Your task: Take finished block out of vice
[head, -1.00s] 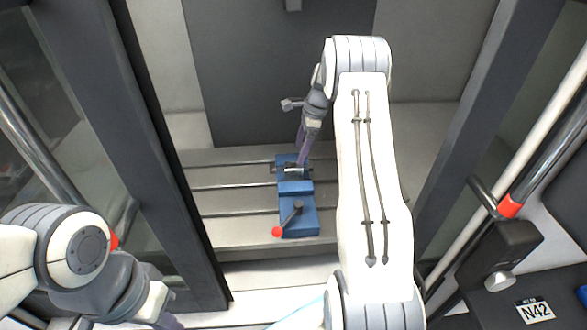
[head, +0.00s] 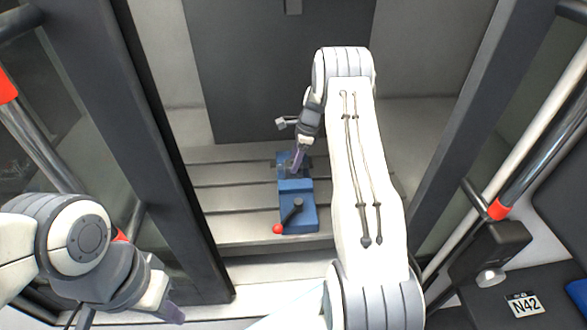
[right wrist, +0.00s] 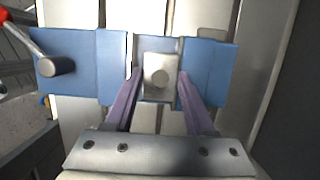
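The blue vice (head: 297,186) stands on the slotted machine table, its handle with a red knob (head: 278,229) at the near end. In the right wrist view the finished block (right wrist: 160,77), a small grey metal piece with a round feature on top, sits between the vice's two blue jaws. My right gripper (right wrist: 160,76) is open, with one purple finger on each side of the block; whether they touch it I cannot tell. In the head view my right gripper (head: 297,165) hides most of the block. My left gripper (head: 172,313) is at the lower left, away from the vice, its opening unclear.
Dark door frames (head: 160,150) stand left and right of the machine opening. The slotted table (head: 225,200) is clear beside the vice. A dark surface with an N42 label (head: 523,305) is at the lower right.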

